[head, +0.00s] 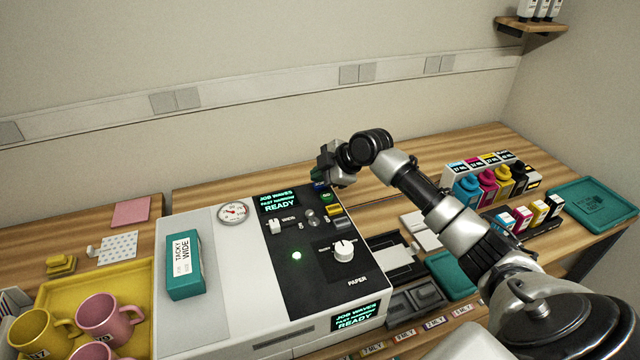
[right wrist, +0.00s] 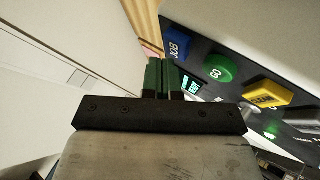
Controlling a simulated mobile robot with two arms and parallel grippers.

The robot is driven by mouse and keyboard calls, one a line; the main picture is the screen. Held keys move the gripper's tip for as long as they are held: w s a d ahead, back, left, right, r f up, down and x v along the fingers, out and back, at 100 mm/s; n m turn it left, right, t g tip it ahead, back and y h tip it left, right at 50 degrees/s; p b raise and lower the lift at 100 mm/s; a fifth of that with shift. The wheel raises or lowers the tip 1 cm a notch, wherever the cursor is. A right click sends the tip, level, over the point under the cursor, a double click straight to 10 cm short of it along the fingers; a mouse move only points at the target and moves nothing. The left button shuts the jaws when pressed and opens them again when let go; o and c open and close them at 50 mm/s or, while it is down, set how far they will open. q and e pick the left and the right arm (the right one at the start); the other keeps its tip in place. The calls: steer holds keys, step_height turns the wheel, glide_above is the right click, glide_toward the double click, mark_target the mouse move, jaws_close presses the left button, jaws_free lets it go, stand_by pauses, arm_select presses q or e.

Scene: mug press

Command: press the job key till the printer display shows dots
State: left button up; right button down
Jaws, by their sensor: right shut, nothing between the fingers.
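The printer (head: 227,302) is a white box with a black control panel (head: 310,278). Its upper display (head: 278,201) and its front display (head: 354,317) both read JOB WAVES, FAST NARROW, READY in green. The blue job key (right wrist: 177,44) shows in the right wrist view at the panel's edge; in the head view it is mostly hidden by my gripper. My right gripper (right wrist: 164,76) is shut and empty, its green fingertips close to the job key. In the head view my right gripper (head: 322,180) hangs over the panel's back right corner. Whether it touches the key I cannot tell.
A green GO key (right wrist: 217,69) and a yellow key (right wrist: 267,95) sit beside the job key. Knobs, including the paper dial (head: 344,250), are on the panel. A teal box (head: 184,264) lies on the printer. Mugs stand in a yellow tray (head: 88,282); ink bottles stand right.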

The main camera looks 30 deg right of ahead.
mark_target(320, 185)
steer(key=shift+f, duration=0.5)
stand_by(0.8)
steer(key=shift+r, duration=0.2)
steer(key=shift+r+p, duration=0.6)
steer(key=shift+r, duration=0.15)
step_height(320, 185, up, 5)
steer(key=p, duration=0.4)
stand_by(0.6)
